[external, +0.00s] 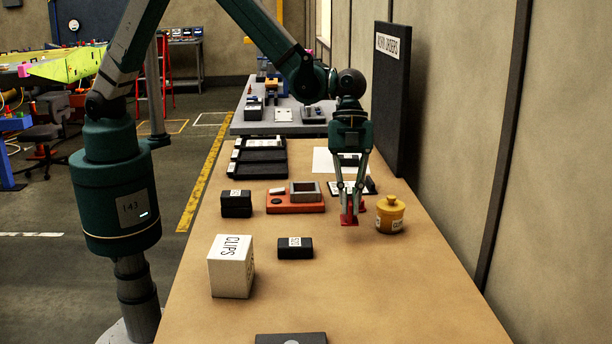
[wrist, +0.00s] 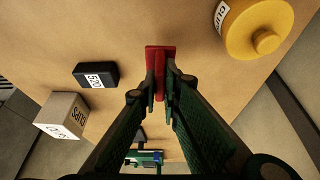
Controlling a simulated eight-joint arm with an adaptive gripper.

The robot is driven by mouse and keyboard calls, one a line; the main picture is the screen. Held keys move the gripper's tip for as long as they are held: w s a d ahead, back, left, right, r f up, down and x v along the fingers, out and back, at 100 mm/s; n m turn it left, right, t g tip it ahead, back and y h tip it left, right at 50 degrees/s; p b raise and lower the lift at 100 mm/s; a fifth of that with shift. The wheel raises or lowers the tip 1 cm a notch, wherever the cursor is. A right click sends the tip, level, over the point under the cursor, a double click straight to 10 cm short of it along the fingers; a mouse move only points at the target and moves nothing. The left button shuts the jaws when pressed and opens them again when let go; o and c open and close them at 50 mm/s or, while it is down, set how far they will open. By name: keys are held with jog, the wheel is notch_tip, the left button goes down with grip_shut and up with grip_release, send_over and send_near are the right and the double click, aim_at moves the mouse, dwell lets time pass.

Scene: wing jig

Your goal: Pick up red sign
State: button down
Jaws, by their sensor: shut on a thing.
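The red sign (external: 349,219) is a small red piece at the tips of my gripper (external: 350,205), above or on the tan bench top; I cannot tell whether it touches the bench. In the wrist view the red sign (wrist: 160,60) shows as a T-like shape, with a wide bar and a narrow stem between the fingers. My gripper (wrist: 161,85) is shut on the stem. The fingers hide part of the stem.
A yellow lidded pot (external: 390,214) stands close to the right of my gripper. A black labelled box (external: 295,248), a white CLIPS box (external: 231,266) and a red-orange block with a grey tray (external: 294,202) stand to the left. The bench front is mostly clear.

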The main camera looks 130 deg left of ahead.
aim_at(350, 203)
jog(key=shift+r, duration=2.4)
